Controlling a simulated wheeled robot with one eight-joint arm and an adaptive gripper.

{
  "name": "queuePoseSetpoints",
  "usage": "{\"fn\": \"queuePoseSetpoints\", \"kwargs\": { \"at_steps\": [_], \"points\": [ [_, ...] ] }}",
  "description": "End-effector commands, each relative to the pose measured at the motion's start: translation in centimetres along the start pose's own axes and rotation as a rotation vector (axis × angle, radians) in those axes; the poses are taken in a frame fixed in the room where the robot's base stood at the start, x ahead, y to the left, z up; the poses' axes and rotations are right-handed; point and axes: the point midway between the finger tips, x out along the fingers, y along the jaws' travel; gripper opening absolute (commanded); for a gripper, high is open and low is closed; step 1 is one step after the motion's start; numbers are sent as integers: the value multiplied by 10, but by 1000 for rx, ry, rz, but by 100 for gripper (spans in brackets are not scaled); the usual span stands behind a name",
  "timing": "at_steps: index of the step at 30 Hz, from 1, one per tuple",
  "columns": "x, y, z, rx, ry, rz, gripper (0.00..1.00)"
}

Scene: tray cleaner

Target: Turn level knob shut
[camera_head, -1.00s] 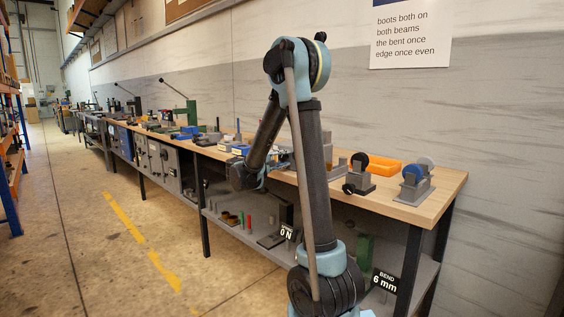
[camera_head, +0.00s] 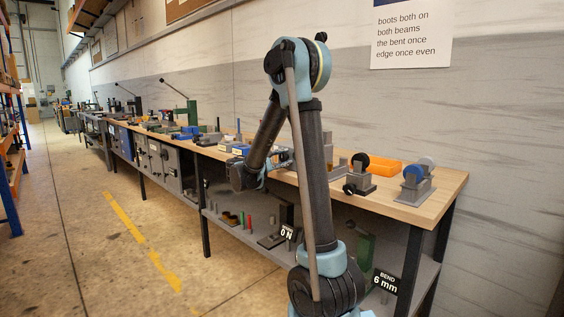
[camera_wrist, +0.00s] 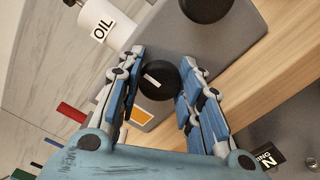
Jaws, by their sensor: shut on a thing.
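A round black knob (camera_wrist: 156,78) with a white mark line sits on a grey block (camera_wrist: 152,35) in the wrist view. My gripper (camera_wrist: 161,62) has its two blue-padded fingers on either side of this knob and is shut on it. The white line on the knob's face is tilted in the picture. An orange label (camera_wrist: 142,115) lies beside the knob, partly behind the left finger. In the head view my gripper (camera_head: 275,163) is over the workbench, partly hidden by my arm, and the knob cannot be made out there.
A second black knob (camera_wrist: 207,8) is at the top edge of the wrist view. A white bottle marked OIL (camera_wrist: 106,27) stands close to the left finger. The wooden bench top (camera_wrist: 270,70) is bare on the right.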

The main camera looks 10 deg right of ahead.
Motion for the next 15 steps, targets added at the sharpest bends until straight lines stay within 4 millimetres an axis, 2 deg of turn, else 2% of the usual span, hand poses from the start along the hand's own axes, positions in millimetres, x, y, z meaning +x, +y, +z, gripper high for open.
{"fn": "queuePoseSetpoints", "kwargs": {
  "at_steps": [8, 9, 11, 12, 15],
  "points": [
    [0, -2, 2, 0, -3, -5, 9],
    [0, -2, 2, 0, -4, -5, 35],
    [0, -2, 2, 0, -4, -4, 49],
    [0, -2, 2, 0, -3, -4, 55],
    [0, -2, 2, 0, -3, -3, 55]
  ]
}}
